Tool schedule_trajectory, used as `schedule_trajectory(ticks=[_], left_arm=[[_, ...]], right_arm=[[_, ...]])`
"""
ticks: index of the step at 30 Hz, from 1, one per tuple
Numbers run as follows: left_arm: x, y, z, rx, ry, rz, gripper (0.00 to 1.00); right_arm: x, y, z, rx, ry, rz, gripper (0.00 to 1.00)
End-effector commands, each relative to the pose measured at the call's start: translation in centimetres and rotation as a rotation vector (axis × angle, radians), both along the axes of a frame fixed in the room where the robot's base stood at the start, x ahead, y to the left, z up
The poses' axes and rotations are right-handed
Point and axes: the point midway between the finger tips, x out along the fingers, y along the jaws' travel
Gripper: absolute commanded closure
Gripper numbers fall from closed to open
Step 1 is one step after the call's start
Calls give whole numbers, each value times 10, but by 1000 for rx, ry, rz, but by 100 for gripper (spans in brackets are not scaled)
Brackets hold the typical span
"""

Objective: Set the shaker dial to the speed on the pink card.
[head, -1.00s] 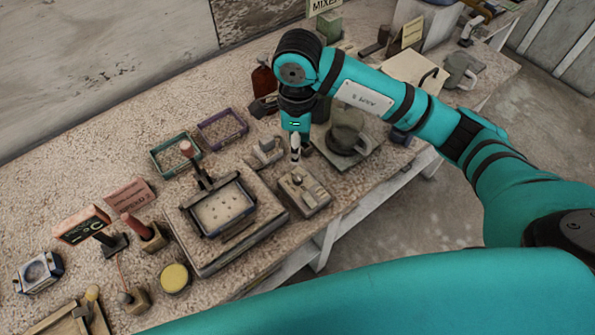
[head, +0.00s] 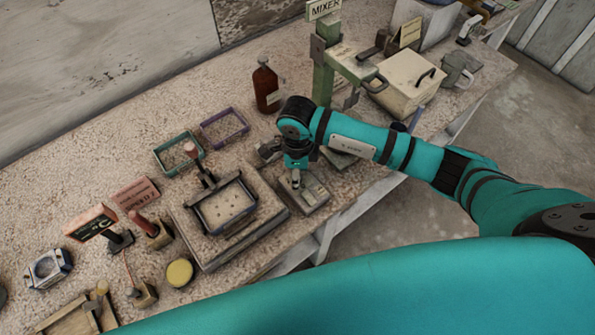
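The pink card (head: 135,194) stands at left behind the shaker; its printing is too small to read surely. The shaker (head: 192,242) is a low box with a dark-framed tray (head: 228,206) on top. A small grey control box (head: 314,193) sits just right of it. My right gripper (head: 296,183) points down from above onto the left part of this box, at or just above its top. Its fingers look like one narrow column, so I cannot tell whether they are apart or grip the dial. The dial is hidden or too small to make out. My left gripper is out of view.
Behind my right arm stand a brown bottle (head: 266,87), a green mixer stand (head: 325,65) and a cream box (head: 407,84). Green (head: 177,153) and purple (head: 223,128) trays lie behind the shaker. A yellow-topped jar (head: 179,272) is at its front left. The table's front edge is close.

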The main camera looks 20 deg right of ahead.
Motion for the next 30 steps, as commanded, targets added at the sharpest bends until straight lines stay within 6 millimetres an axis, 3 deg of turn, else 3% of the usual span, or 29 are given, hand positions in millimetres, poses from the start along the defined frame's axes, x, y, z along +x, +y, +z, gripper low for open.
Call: schedule_trajectory(ticks=[1, 12, 22, 30], left_arm=[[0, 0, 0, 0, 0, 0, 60], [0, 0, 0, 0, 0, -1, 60], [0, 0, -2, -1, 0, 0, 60], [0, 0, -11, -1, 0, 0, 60]], right_arm=[[0, 0, 0, 0, 0, 0, 55], [0, 0, 1, 0, 0, -1, 100], [0, 0, 0, 0, -1, -36, 100], [1, -1, -1, -1, -3, -193, 100]])
